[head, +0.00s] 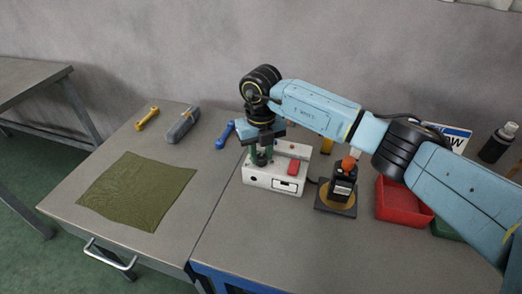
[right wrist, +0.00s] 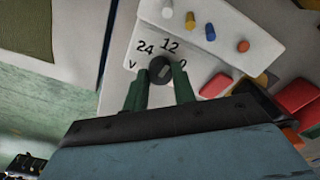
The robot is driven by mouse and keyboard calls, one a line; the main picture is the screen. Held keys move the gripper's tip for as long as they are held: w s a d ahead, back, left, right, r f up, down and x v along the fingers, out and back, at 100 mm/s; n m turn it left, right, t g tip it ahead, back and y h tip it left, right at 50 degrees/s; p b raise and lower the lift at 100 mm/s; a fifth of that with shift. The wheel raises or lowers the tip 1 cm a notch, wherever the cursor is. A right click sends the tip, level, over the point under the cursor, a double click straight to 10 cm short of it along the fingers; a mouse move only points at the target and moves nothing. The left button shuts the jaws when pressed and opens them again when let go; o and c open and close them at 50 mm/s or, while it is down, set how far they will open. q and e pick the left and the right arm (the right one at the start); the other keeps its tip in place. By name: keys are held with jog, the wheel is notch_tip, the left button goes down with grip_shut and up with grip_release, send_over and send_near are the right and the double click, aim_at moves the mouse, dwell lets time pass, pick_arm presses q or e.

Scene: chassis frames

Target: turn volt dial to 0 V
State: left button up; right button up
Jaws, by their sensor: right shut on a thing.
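The volt dial (right wrist: 160,68) is a small dark round knob on a white box (head: 262,184). The markings 24, 12, 0 and V are printed around it in the right wrist view, with the 0 partly hidden by a finger. A paler mark shows on the knob, but I cannot tell which number it points to. My right gripper (right wrist: 159,84) has its green fingers closed on either side of the dial. In the head view my right gripper (head: 262,157) points down onto the box and hides the dial. My left gripper is not in view.
A red switch (head: 294,167) and several coloured pegs (right wrist: 210,32) are close to the dial.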

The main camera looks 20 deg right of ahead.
aim_at(261, 156)
jog(key=m+p, duration=0.2)
jog(key=m, duration=0.4)
jog(key=shift+r+p, duration=0.15)
jog(key=shift+p, duration=0.15)
jog(key=m+p, duration=0.2)
jog(key=m, duration=0.2)
jog(key=shift+m, duration=0.4)
jog(key=o, duration=1)
notch_tip(261, 156, up, 13)
jog(key=shift+r, duration=0.1)
